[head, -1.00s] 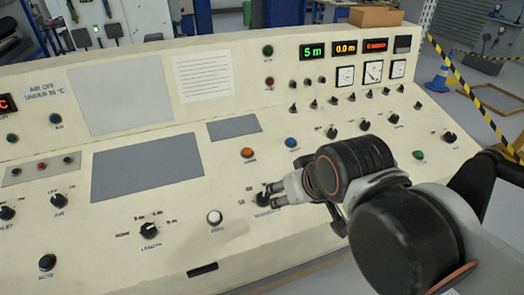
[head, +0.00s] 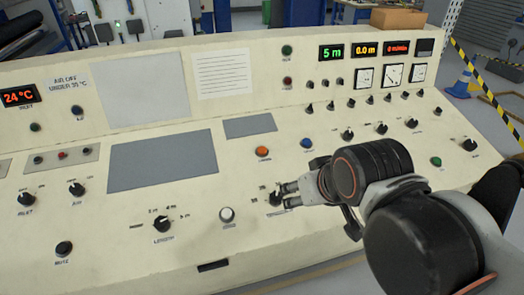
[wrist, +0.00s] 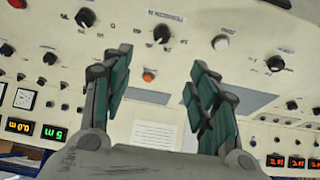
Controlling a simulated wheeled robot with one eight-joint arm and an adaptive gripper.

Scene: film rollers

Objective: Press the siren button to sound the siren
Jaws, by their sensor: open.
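Several push buttons sit on the cream console (head: 330,225): an orange one (head: 263,152), a blue one (head: 307,143), a white one (head: 227,214) and a black one (head: 64,248). Their labels are too small to read surely, so I cannot tell which is the siren button. My gripper (head: 287,194) is open and empty, over the console beside a black selector knob (head: 275,198). In the wrist view my gripper's fingers (wrist: 158,65) stand apart, with the orange button (wrist: 148,75) visible between them and the white button (wrist: 220,42) beyond, to the right.
Black knobs stand around the gripper, among them the length knob (head: 163,223). Flat grey plates (head: 162,160) leave clear surface at the left. A blue cone (head: 461,83) and striped tape are beyond the console.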

